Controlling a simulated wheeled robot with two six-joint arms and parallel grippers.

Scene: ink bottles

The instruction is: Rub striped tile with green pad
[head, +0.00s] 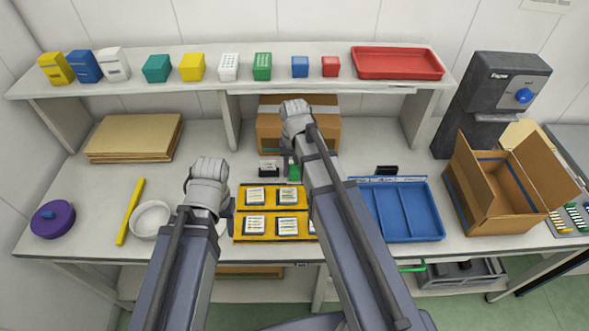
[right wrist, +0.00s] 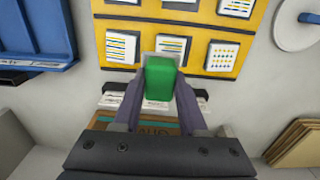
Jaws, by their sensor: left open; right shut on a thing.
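My right gripper (right wrist: 159,78) is shut on the green pad (right wrist: 160,83), a small green block between its fingers in the right wrist view. In the head view the pad (head: 294,170) shows partly behind my right arm, near the back edge of the yellow tray (head: 265,211). The tray holds several white tiles with printed marks, including one at its back left (head: 255,196) and one behind the pad (right wrist: 173,47). Whether the pad touches a tile is unclear. My left gripper (head: 228,213) is open, mostly hidden by its arm, beside the tray's left edge.
A blue tray (head: 408,211) lies right of the yellow one. A cardboard box (head: 267,130) stands behind. An open carton (head: 500,195) stands right. A shelf (head: 210,84) spans the back.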

